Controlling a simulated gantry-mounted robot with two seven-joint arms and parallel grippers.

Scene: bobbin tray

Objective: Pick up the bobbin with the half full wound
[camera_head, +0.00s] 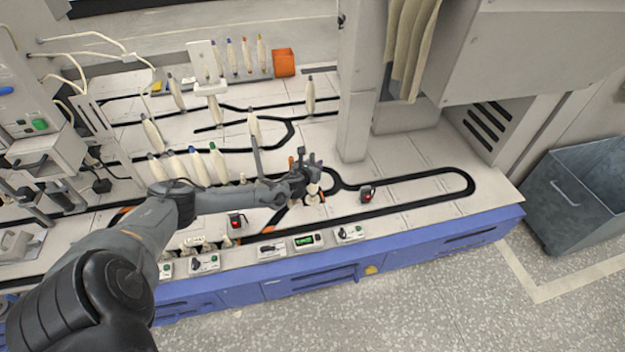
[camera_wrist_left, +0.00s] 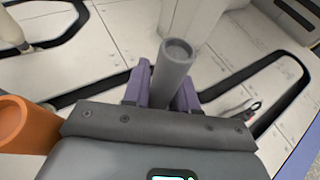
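My left gripper (camera_head: 308,178) is low over the front middle of the tray table. In the left wrist view its two purple fingers (camera_wrist_left: 160,92) stand on either side of a grey bobbin tube (camera_wrist_left: 172,70). Whether they press on it cannot be told. A pale bobbin (camera_head: 314,191) shows just under the gripper in the head view, partly covered by it; how much thread it carries is unclear. An orange tube (camera_head: 291,162) stands close to the gripper's left, and it also shows in the left wrist view (camera_wrist_left: 22,125). My right gripper is not in view.
Several white-wound bobbins (camera_head: 152,134) stand or hang behind and left of my arm. An orange box (camera_head: 284,63) sits at the back. A grey pillar (camera_head: 357,110) rises behind; the table's right side is mostly clear.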

